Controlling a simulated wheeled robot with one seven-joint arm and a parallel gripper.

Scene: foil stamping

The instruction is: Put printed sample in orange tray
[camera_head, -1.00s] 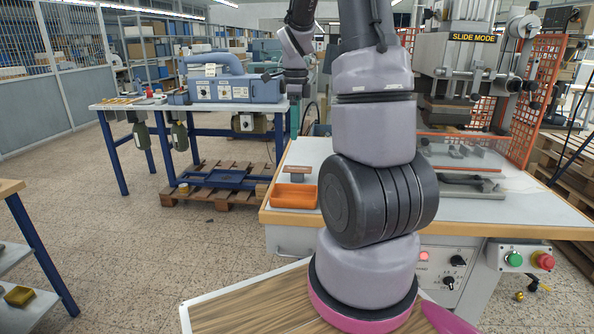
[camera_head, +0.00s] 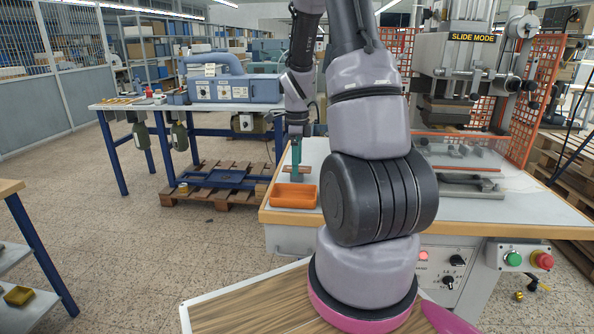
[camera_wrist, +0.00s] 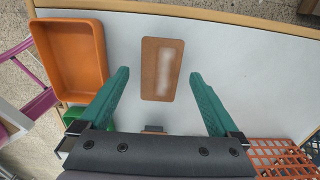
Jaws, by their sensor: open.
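The printed sample (camera_wrist: 162,69) is a flat brown rectangle with a blurred whitish patch. It lies on the pale table top in the wrist view. My gripper (camera_wrist: 159,75) is open and empty, its two teal fingers on either side of the sample's lower part in the picture, with gaps to both sides; its height above the table is hard to tell. The orange tray (camera_wrist: 69,58) is empty and lies left of the sample. In the head view, the tray (camera_head: 293,204) sits at the table's front left, and my gripper (camera_head: 296,163) points down just behind it.
A green object (camera_wrist: 87,119) is partly hidden by my left finger in the wrist view. The press (camera_head: 462,75) stands on the right of the table, with an orange mesh guard (camera_head: 528,95) beside it. The table top between tray and sample is clear.

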